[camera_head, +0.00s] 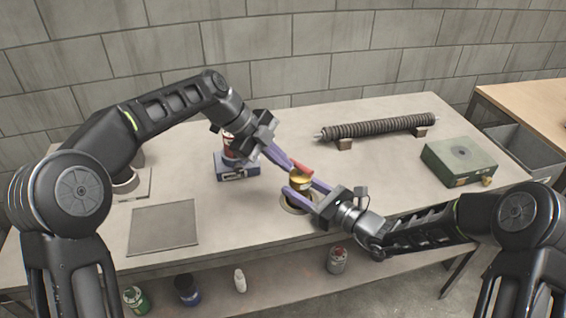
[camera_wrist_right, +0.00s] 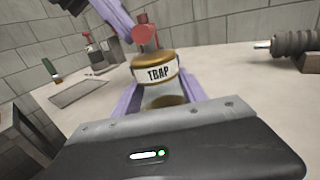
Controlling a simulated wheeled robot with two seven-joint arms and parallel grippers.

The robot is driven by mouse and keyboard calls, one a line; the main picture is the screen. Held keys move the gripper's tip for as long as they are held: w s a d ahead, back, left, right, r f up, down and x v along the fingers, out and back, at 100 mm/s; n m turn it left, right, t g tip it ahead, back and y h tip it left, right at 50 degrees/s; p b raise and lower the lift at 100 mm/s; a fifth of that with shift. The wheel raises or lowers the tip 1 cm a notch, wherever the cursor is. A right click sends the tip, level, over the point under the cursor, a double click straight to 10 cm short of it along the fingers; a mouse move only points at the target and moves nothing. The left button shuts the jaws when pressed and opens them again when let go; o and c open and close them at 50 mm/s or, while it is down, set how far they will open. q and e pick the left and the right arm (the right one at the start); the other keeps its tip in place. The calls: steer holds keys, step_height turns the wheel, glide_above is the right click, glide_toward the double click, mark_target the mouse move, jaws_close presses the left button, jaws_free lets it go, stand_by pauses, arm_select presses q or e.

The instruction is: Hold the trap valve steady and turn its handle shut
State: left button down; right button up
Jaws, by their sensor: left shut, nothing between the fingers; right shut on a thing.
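The trap valve (camera_wrist_right: 160,75) is a brass and clear body with a white TRAP label, standing upright on the table; it also shows in the head view (camera_head: 299,184). Its red handle (camera_head: 302,168) is on top and shows end-on in the right wrist view (camera_wrist_right: 145,36). My right gripper (camera_head: 302,190) is shut on the valve body, one purple finger on each side. My left gripper (camera_head: 289,164) is shut and empty, its fingertips close beside the red handle. I cannot tell whether they touch it. The valve's base is partly hidden by the right fingers.
A ribbed dark tube (camera_head: 378,126) lies on wooden blocks at the back right. A green box (camera_head: 459,161) stands at the right. A flat grey plate (camera_head: 163,227) lies front left. Bottles stand on the lower shelf.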

arm_select(q)
steer(key=shift+m+g, duration=0.5)
steer(key=shift+m, duration=0.3)
steer(key=shift+w+d, duration=0.45)
steer(key=shift+w, duration=0.3)
steer(key=shift+w+d, duration=0.45)
steer(key=shift+w, duration=0.35)
steer(key=shift+w+d, duration=0.45)
steer(key=shift+w, duration=0.3)
steer(key=shift+s, duration=0.1)
steer(key=shift+s+d, duration=0.5)
steer(key=shift+s, duration=0.3)
steer(key=shift+w, duration=0.1)
